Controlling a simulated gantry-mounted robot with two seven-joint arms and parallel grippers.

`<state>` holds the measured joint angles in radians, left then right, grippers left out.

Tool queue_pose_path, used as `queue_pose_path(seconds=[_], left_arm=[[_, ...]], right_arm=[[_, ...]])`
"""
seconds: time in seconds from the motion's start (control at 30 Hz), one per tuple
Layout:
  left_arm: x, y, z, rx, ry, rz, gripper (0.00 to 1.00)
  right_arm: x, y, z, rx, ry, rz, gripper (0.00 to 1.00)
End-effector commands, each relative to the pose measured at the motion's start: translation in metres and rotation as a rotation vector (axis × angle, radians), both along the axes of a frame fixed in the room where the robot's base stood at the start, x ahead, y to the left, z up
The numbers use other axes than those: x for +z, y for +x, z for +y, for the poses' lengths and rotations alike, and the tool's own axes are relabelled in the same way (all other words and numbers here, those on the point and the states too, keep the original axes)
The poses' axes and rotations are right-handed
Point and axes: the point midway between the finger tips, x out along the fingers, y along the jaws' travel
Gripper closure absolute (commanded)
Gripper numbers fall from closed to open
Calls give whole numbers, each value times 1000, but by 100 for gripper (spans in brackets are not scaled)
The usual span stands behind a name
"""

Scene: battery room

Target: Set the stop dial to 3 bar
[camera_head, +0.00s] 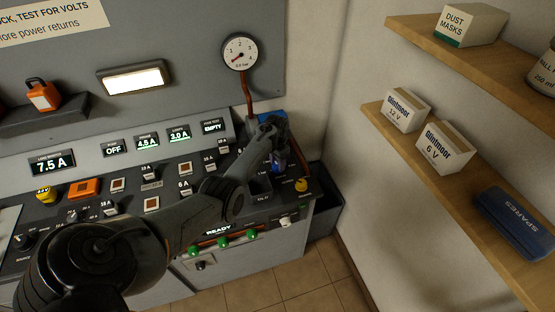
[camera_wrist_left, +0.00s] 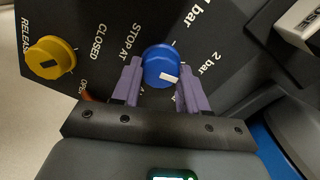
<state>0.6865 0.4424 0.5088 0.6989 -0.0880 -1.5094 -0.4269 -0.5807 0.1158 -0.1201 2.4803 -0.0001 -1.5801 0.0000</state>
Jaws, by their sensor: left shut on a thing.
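The blue stop dial (camera_wrist_left: 155,68) is in the left wrist view, between the purple fingers of my left gripper (camera_wrist_left: 158,72). The fingers are shut on its sides. Its white mark points down and to the right in that view. The labels "STOP AT", "1 bar" and "2 bar" show around it; no "3 bar" label is visible, and the right finger covers part of the panel. In the head view my left gripper (camera_head: 279,158) reaches down to the right end of the console and mostly hides the dial. My right gripper is not in view.
A yellow release knob (camera_wrist_left: 50,58) sits beside the dial; it also shows in the head view (camera_head: 301,185). A round pressure gauge (camera_head: 240,52) is on the wall above the console. Wooden shelves with boxes (camera_head: 446,147) stand at the right.

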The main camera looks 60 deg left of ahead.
Motion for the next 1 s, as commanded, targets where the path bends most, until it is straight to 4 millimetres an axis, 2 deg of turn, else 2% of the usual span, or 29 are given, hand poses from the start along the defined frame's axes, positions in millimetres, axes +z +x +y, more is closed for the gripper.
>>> queue_pose_path(seconds=[0.03, 0.2, 0.5, 0.73, 1.0], left_arm=[[3, -1, 0, -43, 0, 2, 87], [2, 0, 0, -206, 0, 0, 87], [0, 0, -1, -466, 0, 1, 87], [-1, 0, -2, -607, 0, 1, 87], [-1, 0, -2, -690, 1, -1, 87]], right_arm=[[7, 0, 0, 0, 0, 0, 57], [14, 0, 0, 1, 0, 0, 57], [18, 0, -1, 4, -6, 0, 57], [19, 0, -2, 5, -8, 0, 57], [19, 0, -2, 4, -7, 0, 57]])
